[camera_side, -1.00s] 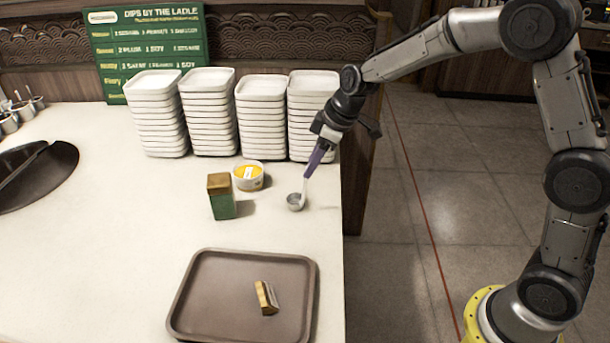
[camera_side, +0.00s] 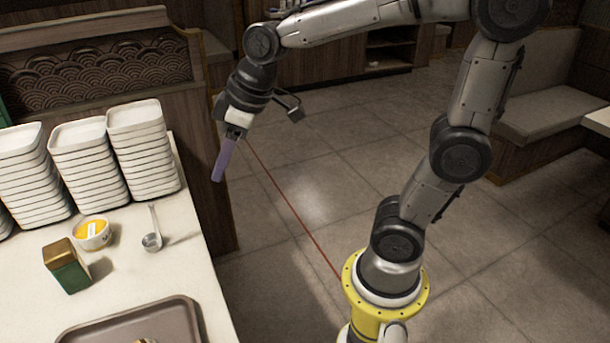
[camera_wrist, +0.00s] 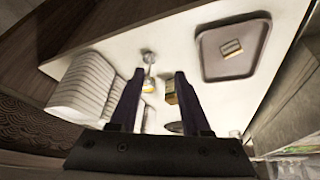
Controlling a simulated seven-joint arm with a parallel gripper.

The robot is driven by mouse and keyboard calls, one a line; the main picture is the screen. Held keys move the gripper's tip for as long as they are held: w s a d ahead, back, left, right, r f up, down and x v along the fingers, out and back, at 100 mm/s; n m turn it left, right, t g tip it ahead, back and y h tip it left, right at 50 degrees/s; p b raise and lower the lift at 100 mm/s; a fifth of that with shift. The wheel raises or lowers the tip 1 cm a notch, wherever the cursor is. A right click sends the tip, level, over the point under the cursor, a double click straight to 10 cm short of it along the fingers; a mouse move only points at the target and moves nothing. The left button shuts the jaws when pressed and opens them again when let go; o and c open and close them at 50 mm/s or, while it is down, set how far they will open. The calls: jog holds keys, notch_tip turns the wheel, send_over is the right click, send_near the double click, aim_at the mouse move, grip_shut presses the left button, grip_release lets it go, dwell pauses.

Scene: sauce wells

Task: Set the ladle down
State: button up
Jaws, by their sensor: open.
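The ladle (camera_side: 152,241), with a small metal bowl and a pale handle, rests on the white counter near its right edge. Its handle points toward the stacked dishes. It also shows in the wrist view (camera_wrist: 149,58), apart from my fingers. My gripper (camera_side: 221,162) has purple fingers and hangs empty, up and to the right of the ladle, past the counter edge in the picture. In the wrist view my gripper (camera_wrist: 160,74) has its two fingers spread wide with nothing held between them.
A bowl of yellow sauce (camera_side: 93,234) stands left of the ladle. A green box with a brown top (camera_side: 66,266) stands in front of it. Stacks of white dishes (camera_side: 142,150) are behind. A brown tray (camera_side: 178,316) lies at the front.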

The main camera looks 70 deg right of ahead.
jog(key=s+d+f+m+h, duration=0.1)
jog(key=s+d+m, duration=0.1)
jog(key=s, duration=1.3)
jog(key=shift+f+m+t, duration=0.4)
jog(key=shift+m, duration=0.5)
